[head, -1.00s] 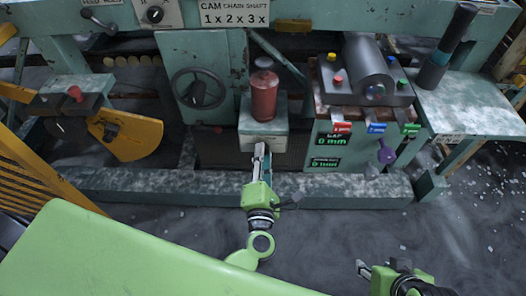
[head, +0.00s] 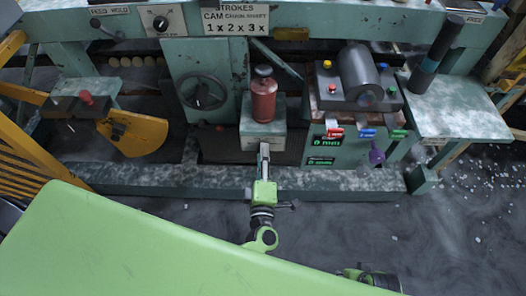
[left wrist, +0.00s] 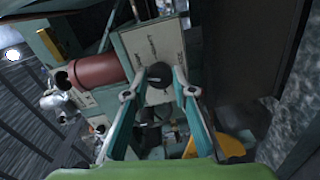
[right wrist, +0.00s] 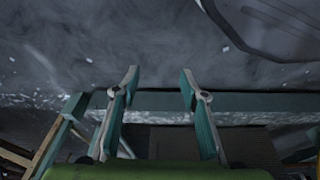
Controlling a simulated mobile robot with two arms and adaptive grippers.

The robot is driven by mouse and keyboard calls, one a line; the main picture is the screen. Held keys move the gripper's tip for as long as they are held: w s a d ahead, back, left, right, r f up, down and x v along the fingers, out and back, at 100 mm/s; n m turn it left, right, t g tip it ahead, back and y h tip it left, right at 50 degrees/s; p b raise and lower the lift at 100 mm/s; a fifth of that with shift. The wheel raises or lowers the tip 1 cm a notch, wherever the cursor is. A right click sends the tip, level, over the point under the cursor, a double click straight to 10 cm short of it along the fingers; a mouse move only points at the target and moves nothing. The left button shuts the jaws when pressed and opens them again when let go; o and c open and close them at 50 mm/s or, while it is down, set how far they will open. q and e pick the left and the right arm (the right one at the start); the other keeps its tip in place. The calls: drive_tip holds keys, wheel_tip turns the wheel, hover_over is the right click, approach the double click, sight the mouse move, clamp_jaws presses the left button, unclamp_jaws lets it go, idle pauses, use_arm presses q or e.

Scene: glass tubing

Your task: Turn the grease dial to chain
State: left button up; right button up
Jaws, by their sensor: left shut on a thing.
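A red grease canister (head: 264,100) stands on a teal box with a pale label plate (head: 262,143) on its front. In the left wrist view a black dial knob (left wrist: 159,74) sits on this pale plate (left wrist: 150,45), beside the red canister (left wrist: 95,70). My left gripper (head: 264,152) reaches the plate from the front, shut on the knob. The plate's lettering is too small to read, so I cannot tell the dial's setting. My right gripper (right wrist: 158,82) is open and empty, low over the floor. A sign (head: 235,19) above reads strokes: cam 1x, chain 2x, shaft 3x.
Left of the canister is a handwheel (head: 202,90); above it is another dial (head: 160,23). To the right are a grey roller unit (head: 360,80) and red, blue and green levers (head: 367,133). A base beam (head: 330,182) runs along the floor.

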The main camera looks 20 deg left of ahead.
use_arm(q)
drive_tip(key=shift+w+d+r+m+p, duration=0.1)
drive_tip(key=shift+m+p, duration=0.5)
drive_tip(key=shift+m, duration=0.5)
use_arm(e)
drive_tip(key=shift+s+d+f, duration=0.1)
drive_tip(key=shift+s+f, duration=0.25)
drive_tip(key=shift+f, duration=0.5)
drive_tip(key=shift+s+f, duration=0.4)
drive_tip(key=shift+f, duration=0.5)
drive_tip(key=shift+s+d+f, duration=0.1)
drive_tip(key=shift+s+f, duration=0.25)
drive_tip(key=shift+f, duration=0.5)
use_arm(q)
drive_tip(key=o, duration=1.1)
drive_tip(key=v, duration=0.7)
drive_tip(key=shift+s, duration=0.25)
